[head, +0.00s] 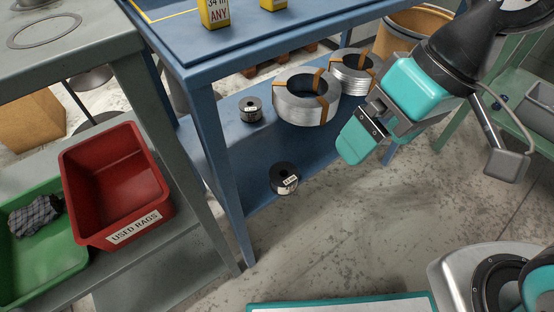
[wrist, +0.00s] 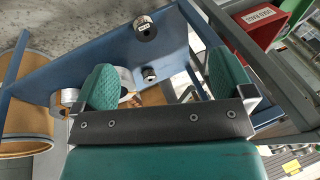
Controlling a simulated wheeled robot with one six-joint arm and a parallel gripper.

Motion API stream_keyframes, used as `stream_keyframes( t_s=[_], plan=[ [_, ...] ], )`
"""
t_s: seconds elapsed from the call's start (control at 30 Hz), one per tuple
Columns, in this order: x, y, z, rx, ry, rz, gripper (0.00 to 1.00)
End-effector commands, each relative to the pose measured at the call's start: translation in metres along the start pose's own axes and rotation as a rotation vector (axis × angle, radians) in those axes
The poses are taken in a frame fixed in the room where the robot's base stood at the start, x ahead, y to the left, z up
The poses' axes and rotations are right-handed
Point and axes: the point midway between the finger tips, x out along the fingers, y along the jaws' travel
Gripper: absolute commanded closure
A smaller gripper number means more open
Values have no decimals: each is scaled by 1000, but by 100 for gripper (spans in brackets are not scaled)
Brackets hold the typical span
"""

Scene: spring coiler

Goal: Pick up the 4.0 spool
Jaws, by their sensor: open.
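A black spool (head: 283,178) with a white label stands near the front edge of the blue lower shelf (head: 215,165). The label print is too small to read surely, so I cannot tell which is the 4.0 spool. Both show in the wrist view, the black one (wrist: 145,27) at top and the other (wrist: 149,74) between my fingers' outlines. My gripper (head: 360,132) hangs right of the spools, apart from them. Its two teal fingers (wrist: 165,80) are open and empty.
Two large wire coils (head: 308,100) with orange straps sit on the shelf behind my gripper. The blue tabletop (head: 190,50) overhangs the shelf, with a leg (head: 222,150) at the left. A red bin (head: 115,185) is at left.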

Motion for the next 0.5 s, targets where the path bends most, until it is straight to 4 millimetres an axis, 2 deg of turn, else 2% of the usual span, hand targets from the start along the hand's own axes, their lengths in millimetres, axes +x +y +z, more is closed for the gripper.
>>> stream_keyframes(
  t_s=[0.07,0.2,0.4,0.5],
  plan=[
    [15,-2,-20,78,-13,37,0],
    [61,2,-51,213,24,159,0],
    [123,3,-70,264,140,313,0],
    [143,1,-74,253,195,349,0]
  ],
)
